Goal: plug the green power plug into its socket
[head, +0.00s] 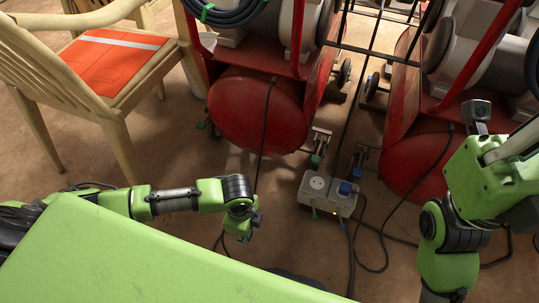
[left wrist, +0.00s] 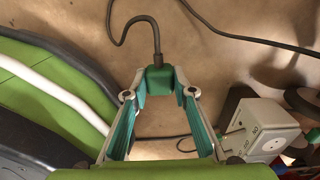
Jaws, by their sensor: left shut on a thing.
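The green plug (left wrist: 160,79) is between the two fingertips of my left gripper (left wrist: 162,88) in the left wrist view, and the gripper is shut on it. A dark cord leaves the plug's far end and curls to the left. In the head view my left gripper (head: 244,226) hangs above the floor, left of the grey socket box (head: 327,196); the plug cannot be made out there. The box has an empty round white socket (head: 317,183) on top. It also shows at the right of the left wrist view (left wrist: 256,128), apart from the plug. My right gripper is not visible.
A blue plug (head: 346,188) sits on the box's right side. Dark cables (head: 383,240) run over the floor around it. Red tanks (head: 258,112) stand behind, and a wooden chair (head: 105,95) is at the upper left. Floor between left gripper and box looks mostly clear.

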